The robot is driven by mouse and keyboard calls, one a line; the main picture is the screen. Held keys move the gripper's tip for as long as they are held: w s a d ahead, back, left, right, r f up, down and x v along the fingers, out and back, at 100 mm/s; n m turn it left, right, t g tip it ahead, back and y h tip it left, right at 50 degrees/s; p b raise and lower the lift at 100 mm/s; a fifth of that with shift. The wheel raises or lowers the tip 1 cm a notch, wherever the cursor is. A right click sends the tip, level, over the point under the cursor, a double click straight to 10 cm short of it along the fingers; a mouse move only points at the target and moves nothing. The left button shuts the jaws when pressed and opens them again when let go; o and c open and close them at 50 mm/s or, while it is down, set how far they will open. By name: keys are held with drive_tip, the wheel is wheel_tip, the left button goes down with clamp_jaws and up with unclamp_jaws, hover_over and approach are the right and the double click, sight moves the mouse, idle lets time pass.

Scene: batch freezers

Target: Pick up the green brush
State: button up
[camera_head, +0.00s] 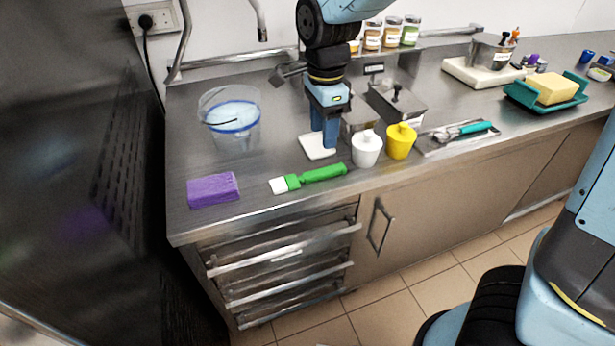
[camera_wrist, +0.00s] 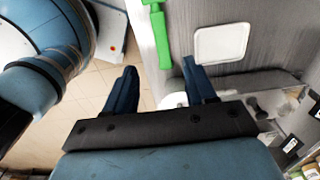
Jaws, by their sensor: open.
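The green brush (camera_head: 322,173) lies flat near the counter's front edge, with its white bristle end to the left. My gripper (camera_head: 324,141) points down behind the brush, over a small white square (camera_head: 316,152). In the wrist view, the fingers of my gripper (camera_wrist: 159,68) are spread and nothing is held. There the handle of the green brush (camera_wrist: 161,38) shows ahead of the fingertips, nearer the right finger, and its bristle end is out of view. The brush and fingers look apart.
A purple sponge (camera_head: 213,190) and a clear bucket (camera_head: 232,137) are to the left. A white pot (camera_head: 366,150) and a yellow pot (camera_head: 401,142) stand close on the right. A tray (camera_head: 430,147) with utensils lies farther right. The counter in front of the gripper is mostly clear.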

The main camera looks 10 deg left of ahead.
sight(322, 171)
wheel_tip(322, 171, down, 11)
drive_tip(key=shift+f, duration=0.15)
idle(0.5)
clamp_jaws()
idle(0.5)
